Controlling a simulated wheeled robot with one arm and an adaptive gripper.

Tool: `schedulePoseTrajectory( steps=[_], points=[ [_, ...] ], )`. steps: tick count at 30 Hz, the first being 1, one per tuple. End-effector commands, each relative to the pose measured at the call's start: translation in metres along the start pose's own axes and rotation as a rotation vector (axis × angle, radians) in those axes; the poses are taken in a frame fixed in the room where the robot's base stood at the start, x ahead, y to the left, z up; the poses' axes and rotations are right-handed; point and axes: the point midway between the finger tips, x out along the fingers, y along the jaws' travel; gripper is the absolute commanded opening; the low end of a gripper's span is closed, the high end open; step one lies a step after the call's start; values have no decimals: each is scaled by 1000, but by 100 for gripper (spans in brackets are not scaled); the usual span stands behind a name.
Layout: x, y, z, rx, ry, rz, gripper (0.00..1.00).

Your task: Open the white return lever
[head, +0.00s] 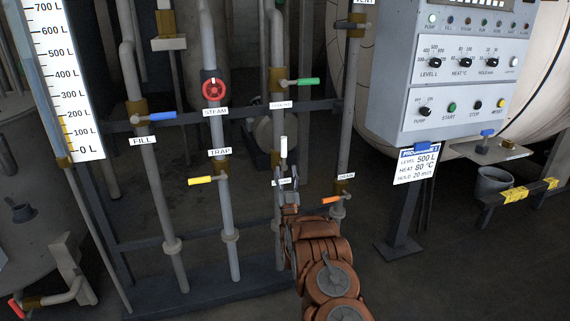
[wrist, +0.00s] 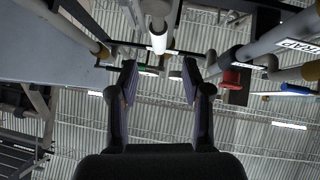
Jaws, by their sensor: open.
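The white return lever (head: 284,147) points upright, in line with its vertical pipe, near the middle of the head view. Its label (head: 282,182) is mostly hidden behind my gripper. My gripper (head: 285,176) is open and empty, just below the white handle in the head view. In the wrist view the white handle (wrist: 159,42) shows ahead, centred between the two spread fingertips (wrist: 159,70). I see no contact; the exact gap in depth cannot be told. The lever's valve body is largely hidden by my gripper.
Nearby are a green lever (head: 308,82), red steam wheel (head: 213,89), yellow trap lever (head: 200,180), blue fill lever (head: 162,117) and orange drain lever (head: 331,200). A control panel (head: 455,75) stands right. Open floor lies at lower right.

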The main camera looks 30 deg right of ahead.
Motion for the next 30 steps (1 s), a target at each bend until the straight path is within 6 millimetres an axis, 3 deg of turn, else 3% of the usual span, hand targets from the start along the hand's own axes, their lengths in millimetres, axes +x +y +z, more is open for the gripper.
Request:
schedulePoseTrajectory(
  steps=[10,24,30],
  points=[
    [-20,-1,0,0,0,-1,49],
    [-20,-1,0,0,-1,-1,49],
    [-4,-11,2,12,-75,-10,49]
  ],
)
